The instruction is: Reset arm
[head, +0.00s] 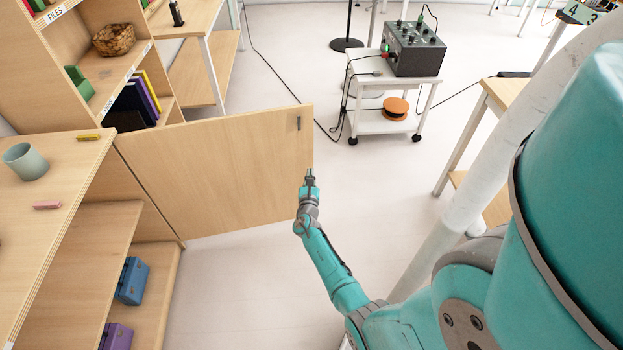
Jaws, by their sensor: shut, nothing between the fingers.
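My gripper (310,175) is at the end of my teal arm (330,270), near the middle of the head view. It is shut and holds nothing. It shows in front of the right edge of an open wooden cabinet door (220,170), below the door's dark handle (298,123). I cannot tell whether it touches the door.
The door swings out from a wooden cabinet (150,262) holding a blue box (132,280) and a purple box (116,336). A mug (26,161) stands on top. A white trolley (385,122) with a grey device (413,48) stands behind.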

